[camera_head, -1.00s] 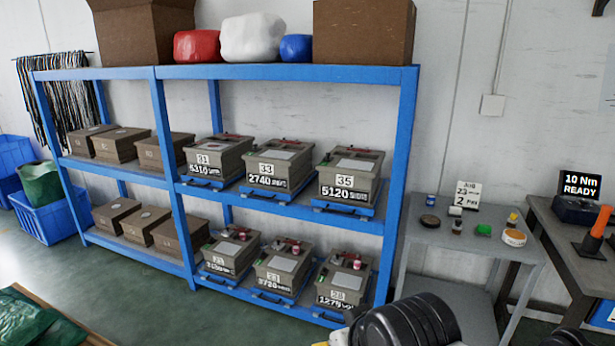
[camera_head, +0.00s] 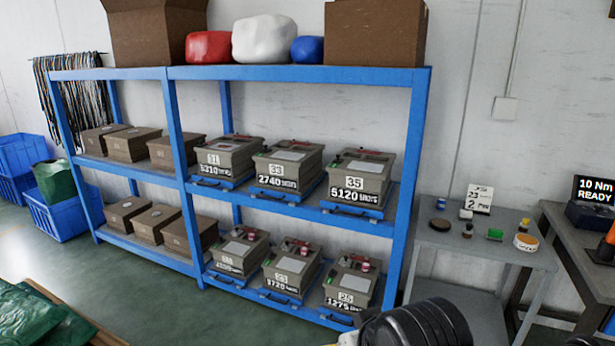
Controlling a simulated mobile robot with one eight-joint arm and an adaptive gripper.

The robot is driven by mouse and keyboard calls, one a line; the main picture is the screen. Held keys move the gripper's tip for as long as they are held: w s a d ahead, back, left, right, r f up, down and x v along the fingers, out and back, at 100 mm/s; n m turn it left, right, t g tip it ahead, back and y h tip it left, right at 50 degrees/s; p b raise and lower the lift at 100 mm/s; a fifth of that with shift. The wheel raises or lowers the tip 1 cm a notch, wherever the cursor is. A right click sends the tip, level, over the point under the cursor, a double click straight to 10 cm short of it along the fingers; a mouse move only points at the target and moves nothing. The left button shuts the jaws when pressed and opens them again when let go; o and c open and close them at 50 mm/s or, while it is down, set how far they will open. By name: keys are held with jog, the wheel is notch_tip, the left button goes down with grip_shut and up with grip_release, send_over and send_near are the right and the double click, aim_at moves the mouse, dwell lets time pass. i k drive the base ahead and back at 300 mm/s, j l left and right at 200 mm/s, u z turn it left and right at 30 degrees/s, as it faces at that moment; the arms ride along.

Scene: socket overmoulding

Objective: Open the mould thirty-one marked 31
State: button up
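The mould marked 31 (camera_head: 225,160) is a grey-brown box on the upper shelf, left of the moulds marked 33 (camera_head: 287,166) and 35 (camera_head: 358,184). A white label with 31 and the figure 5310 show on its front. Its lid looks shut, with red parts on top. It sits on a blue tray (camera_head: 212,183). My arm's dark rounded part (camera_head: 420,326) shows at the bottom right, well away from the mould. My gripper's fingers cannot be made out.
Blue shelving (camera_head: 300,76) holds several moulds and brown boxes (camera_head: 133,144). A grey side table (camera_head: 465,247) with small items stands to its right, beside a dark bench (camera_head: 570,229). Open floor (camera_head: 130,290) lies in front. A green bag (camera_head: 35,318) is at bottom left.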

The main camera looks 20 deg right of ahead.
aim_at(226, 160)
jog(key=i+j+z, duration=0.15)
jog(key=i+j, duration=0.2)
jog(key=i+j+z, duration=0.15)
jog(key=i+j, duration=0.3)
jog(key=i+j+z, duration=0.1)
jog(key=i+j, duration=0.25)
jog(key=i+j+z, duration=0.15)
jog(key=i+j, duration=0.2)
jog(key=j, duration=0.25)
jog(key=i+j+z, duration=0.15)
jog(key=i+j, duration=0.2)
jog(key=j, duration=0.15)
